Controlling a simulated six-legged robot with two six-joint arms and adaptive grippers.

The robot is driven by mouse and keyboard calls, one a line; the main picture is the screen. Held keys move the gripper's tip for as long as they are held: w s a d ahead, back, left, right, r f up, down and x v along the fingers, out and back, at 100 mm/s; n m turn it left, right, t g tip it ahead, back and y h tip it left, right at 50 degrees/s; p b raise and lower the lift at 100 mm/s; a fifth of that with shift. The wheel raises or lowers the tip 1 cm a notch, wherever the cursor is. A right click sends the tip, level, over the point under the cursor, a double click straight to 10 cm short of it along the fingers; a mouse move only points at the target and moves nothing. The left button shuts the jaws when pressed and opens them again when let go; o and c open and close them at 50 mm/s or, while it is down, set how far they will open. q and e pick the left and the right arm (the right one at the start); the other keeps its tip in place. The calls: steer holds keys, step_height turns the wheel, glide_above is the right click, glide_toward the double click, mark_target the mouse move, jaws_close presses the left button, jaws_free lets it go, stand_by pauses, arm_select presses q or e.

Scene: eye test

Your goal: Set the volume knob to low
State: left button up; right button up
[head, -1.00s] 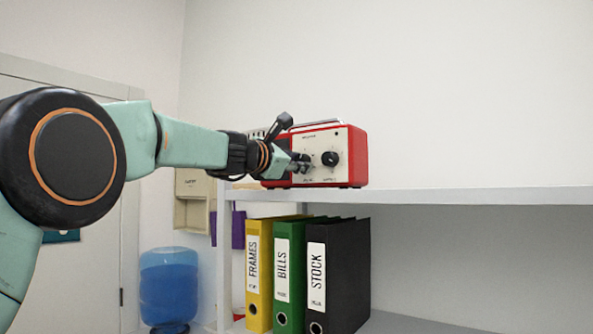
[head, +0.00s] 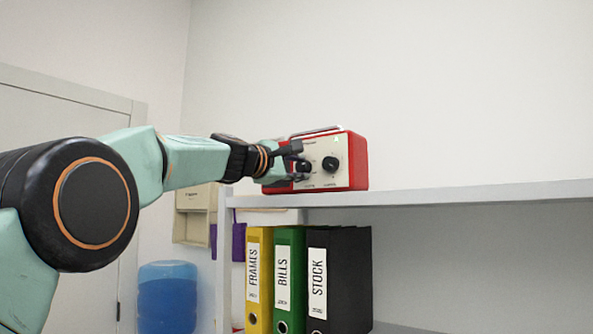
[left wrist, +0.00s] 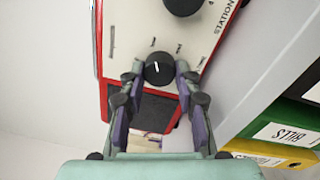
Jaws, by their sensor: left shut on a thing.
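The red radio (head: 358,160) with a cream front stands on the white shelf. Its left knob (head: 304,166) is black and round. My left gripper (head: 300,164) is shut on this knob, with one finger on each side. In the left wrist view the knob (left wrist: 158,69) sits between the fingertips of my gripper (left wrist: 160,80), and its white pointer line shows. Small marks stand around the knob, too small to read. The other knob, marked STATION (left wrist: 183,3), is free of the gripper. My right gripper is not in view.
The shelf board (head: 450,193) is clear to the right of the radio. Below it stand yellow (head: 259,280), green (head: 290,280) and black (head: 345,280) binders. A blue water container (head: 167,298) is at lower left. A wall rises behind the shelf.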

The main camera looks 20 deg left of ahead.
arm_select(q)
steer(key=shift+r, duration=0.1)
stand_by(0.3)
steer(key=o, duration=1.2)
steer(key=shift+c, duration=0.2)
steer(key=shift+s, duration=0.1)
steer(key=v, duration=1.1)
steer(key=shift+s+a, duration=0.2)
steer(key=shift+s, duration=0.2)
steer(key=shift+w, duration=0.1)
